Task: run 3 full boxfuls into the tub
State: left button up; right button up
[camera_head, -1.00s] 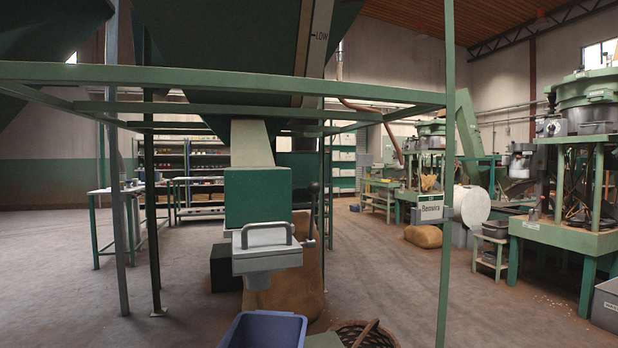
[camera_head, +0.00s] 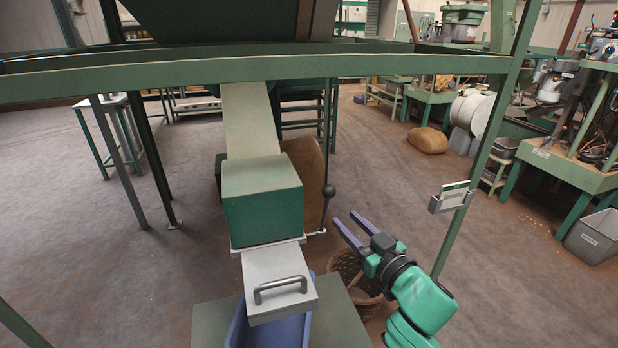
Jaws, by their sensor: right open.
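The green measuring box (camera_head: 262,205) sits at the bottom of the pale chute (camera_head: 250,120) under the hopper (camera_head: 220,20). A grey drawer-like gate with a bar handle (camera_head: 281,288) sticks out at its front. The blue tub (camera_head: 239,328) stands below the gate, mostly hidden by it. A lever with a dark ball knob (camera_head: 328,191) stands to the right of the box. My right gripper (camera_head: 345,228) is open and empty, its two bluish fingers pointing up-left, just below and right of the knob and apart from it. My left gripper is not in view. The box's inside is hidden.
A green frame bar (camera_head: 270,69) crosses in front of the hopper. A green post (camera_head: 485,150) with a card holder (camera_head: 451,197) stands to the right of my right arm. A wicker basket (camera_head: 347,264) is behind my right gripper. A sack (camera_head: 305,170) stands behind the box.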

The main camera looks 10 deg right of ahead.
jog(key=p, duration=0.1)
send_over(325, 214)
jog(key=w, duration=0.2)
jog(key=shift+a+r, duration=0.25)
jog(key=shift+w+a+f, duration=0.1)
jog(key=shift+w, duration=0.1)
grip_shut()
dwell(1.0)
